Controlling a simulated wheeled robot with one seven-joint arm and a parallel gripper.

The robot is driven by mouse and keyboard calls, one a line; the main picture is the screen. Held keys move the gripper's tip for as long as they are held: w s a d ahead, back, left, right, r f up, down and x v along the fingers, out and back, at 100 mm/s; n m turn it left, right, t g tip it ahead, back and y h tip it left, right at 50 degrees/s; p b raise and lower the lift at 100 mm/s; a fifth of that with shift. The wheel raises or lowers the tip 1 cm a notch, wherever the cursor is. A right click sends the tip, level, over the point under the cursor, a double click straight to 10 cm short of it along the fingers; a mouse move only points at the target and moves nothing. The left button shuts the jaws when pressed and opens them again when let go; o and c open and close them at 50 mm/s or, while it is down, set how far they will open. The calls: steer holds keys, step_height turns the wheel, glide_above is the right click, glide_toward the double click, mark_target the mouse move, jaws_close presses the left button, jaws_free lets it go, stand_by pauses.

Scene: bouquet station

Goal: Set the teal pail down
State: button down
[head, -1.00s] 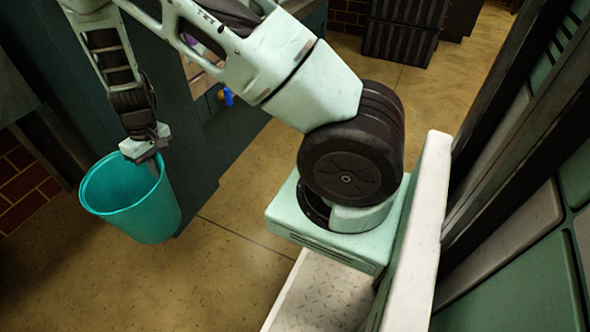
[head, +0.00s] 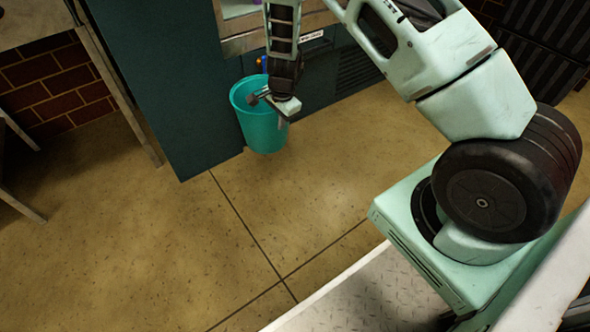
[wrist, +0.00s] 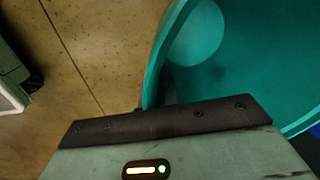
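The teal pail (head: 264,132) is upright and open at the top, in front of the dark teal cabinet in the head view. My gripper (head: 262,97) is at its near right rim. In the wrist view the pail's wall and inside (wrist: 245,60) fill the right side, and the rim runs down into the gripper (wrist: 160,100). The gripper appears shut on the rim; its fingertips are mostly hidden. The pail looks empty inside as far as I see. I cannot tell whether its bottom touches the floor.
The dark teal cabinet (head: 175,75) stands behind and left of the pail. Tan tiled floor (head: 150,250) lies clear in front. A brick wall (head: 55,85) and table legs are at the left. Dark ribbed crates (head: 545,40) stand at the far right.

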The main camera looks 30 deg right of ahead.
mark_target(277, 136)
steer(key=w+f+m+b, duration=0.1)
steer(key=f+m, duration=0.1)
steer(key=m, duration=0.2)
steer(key=w+f+m+h+b, duration=0.1)
steer(key=f+m, duration=0.1)
steer(key=m, duration=0.2)
steer(key=w+f+m, duration=0.1)
steer(key=f+m, duration=0.2)
steer(key=m, duration=0.1)
steer(key=shift+d+g+h+b, duration=0.3)
steer(key=shift+d+b, duration=0.05)
steer(key=shift+b, duration=0.05)
steer(key=f+m, duration=0.1)
steer(key=m, duration=0.1)
steer(key=w+m+b, duration=0.1)
steer(key=m, duration=0.1)
steer(key=shift+f, duration=0.35)
steer(key=f+b, duration=0.1)
steer(key=b, duration=0.2)
steer(key=shift+f+g, duration=0.15)
steer(key=shift+g, duration=0.15)
step_height(277, 136, down, 9)
steer(key=b, duration=0.5)
steer(key=shift+b, duration=0.3)
steer(key=c, duration=2)
jaws_free()
steer(key=shift+f, duration=0.1)
steer(key=o, duration=0.4)
steer(key=shift+c, duration=0.2)
